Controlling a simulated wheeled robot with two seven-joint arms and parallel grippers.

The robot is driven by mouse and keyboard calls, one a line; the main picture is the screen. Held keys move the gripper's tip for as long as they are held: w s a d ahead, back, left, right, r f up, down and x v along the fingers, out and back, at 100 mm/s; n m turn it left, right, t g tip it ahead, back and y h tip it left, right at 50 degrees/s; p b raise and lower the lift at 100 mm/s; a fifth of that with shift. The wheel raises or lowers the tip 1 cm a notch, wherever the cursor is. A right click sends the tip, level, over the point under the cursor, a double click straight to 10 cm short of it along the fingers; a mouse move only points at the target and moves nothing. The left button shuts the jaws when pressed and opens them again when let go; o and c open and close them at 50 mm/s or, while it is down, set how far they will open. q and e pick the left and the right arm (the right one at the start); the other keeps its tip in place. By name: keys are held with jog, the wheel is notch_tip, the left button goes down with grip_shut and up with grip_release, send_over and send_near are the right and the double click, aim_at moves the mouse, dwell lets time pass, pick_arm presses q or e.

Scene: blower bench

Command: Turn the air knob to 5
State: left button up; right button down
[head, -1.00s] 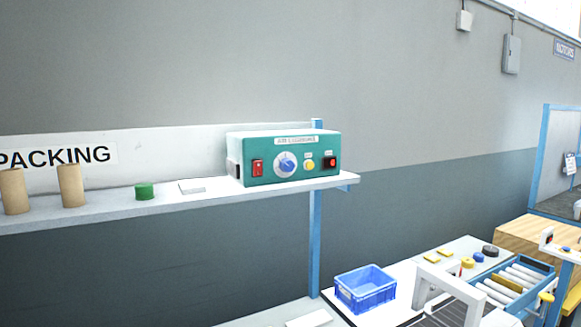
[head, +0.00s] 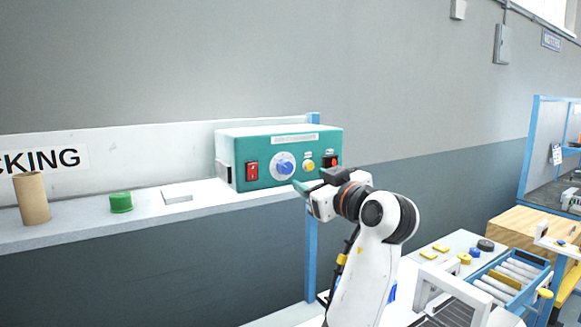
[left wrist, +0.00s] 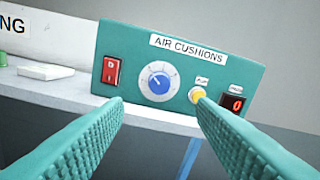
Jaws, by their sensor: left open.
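The teal air cushions box (head: 222,158) stands on the shelf. Its blue air knob (head: 285,167) sits on a round white dial; in the left wrist view the knob (left wrist: 159,83) has its white pointer towards the upper left. My left gripper (head: 302,187) is in front of the box, just below and right of the knob in the head view. In the left wrist view its teal fingers (left wrist: 160,103) are spread and empty, with the knob beyond and between them, apart from both. A red display (left wrist: 235,103) reads 0. My right gripper is out of view.
A red rocker switch (left wrist: 111,70) is left of the knob and a yellow button (left wrist: 197,95) is right of it. A green cap (head: 121,203), a white block (head: 177,196) and a cardboard tube (head: 32,198) stand on the shelf (head: 80,226).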

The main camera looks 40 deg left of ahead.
aim_at(288, 170)
pick_arm(q)
jog(key=p+x, duration=0.4)
jog(key=x, duration=0.5)
jog(key=shift+a+r, duration=0.1)
jog(key=shift+a, duration=0.05)
jog(key=shift+w+a, duration=0.1)
jog(key=shift+a, duration=0.15)
jog(key=c, duration=1)
